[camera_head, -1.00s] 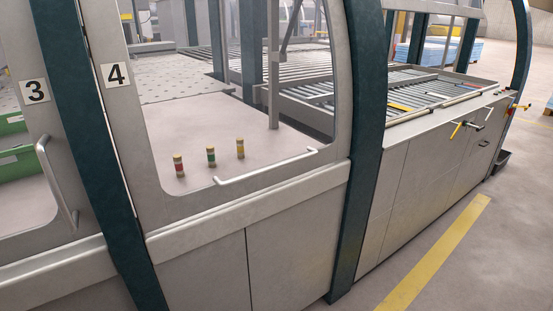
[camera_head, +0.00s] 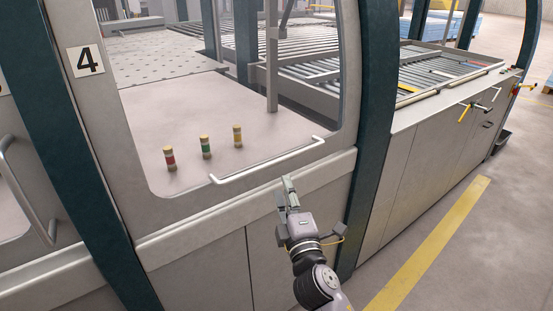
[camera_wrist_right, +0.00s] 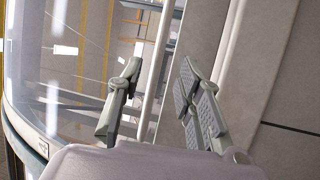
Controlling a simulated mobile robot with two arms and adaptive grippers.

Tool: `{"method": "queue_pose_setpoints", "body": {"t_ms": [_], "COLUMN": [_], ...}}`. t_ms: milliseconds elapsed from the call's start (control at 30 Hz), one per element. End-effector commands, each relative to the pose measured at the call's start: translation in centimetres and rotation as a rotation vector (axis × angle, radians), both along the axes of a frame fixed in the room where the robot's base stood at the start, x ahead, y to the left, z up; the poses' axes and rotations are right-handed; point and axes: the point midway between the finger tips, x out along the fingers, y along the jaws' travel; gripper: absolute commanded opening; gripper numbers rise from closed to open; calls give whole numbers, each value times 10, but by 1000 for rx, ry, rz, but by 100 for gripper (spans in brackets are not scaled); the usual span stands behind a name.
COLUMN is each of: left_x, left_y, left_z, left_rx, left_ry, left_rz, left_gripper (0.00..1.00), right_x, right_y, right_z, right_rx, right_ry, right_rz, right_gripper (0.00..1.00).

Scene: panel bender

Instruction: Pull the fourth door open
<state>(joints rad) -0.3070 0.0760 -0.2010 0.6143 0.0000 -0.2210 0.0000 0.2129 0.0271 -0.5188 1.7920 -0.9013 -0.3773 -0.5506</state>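The fourth door (camera_head: 130,165) is a grey framed panel with a clear window and a black "4" label (camera_head: 86,60). It looks closed. Its white bar handle (camera_head: 268,163) runs along the lower window edge. My right gripper (camera_head: 288,188) is just below and in front of the right half of the handle, apart from it in the head view. In the right wrist view, the fingers (camera_wrist_right: 160,75) are spread open. A pale bar, apparently the handle (camera_wrist_right: 163,45), appears between them, beyond the tips; contact cannot be told. My left gripper is not in view.
A rail ledge (camera_head: 240,198) runs below the door, close to my gripper. A dark teal post (camera_head: 378,120) stands to the right. Door three's handle (camera_head: 25,190) is at the left. Red, green and yellow cylinders (camera_head: 205,147) stand behind the window.

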Motion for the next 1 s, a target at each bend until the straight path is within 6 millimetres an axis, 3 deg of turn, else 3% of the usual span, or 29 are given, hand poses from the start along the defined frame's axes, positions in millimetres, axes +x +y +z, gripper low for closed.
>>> {"method": "queue_pose_setpoints", "body": {"t_ms": [300, 500, 1000], "left_x": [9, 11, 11], "left_y": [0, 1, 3], "left_z": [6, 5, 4], "left_rx": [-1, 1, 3], "left_ry": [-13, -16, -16], "left_rz": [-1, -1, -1], "left_gripper": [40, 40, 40], "right_x": [65, 91, 101], "right_y": [15, 21, 24], "right_z": [13, 16, 18], "right_rx": [2, 2, 2], "right_ry": [1, 2, 1], "right_rz": [-1, -1, 0], "right_gripper": [33, 33, 31]}}
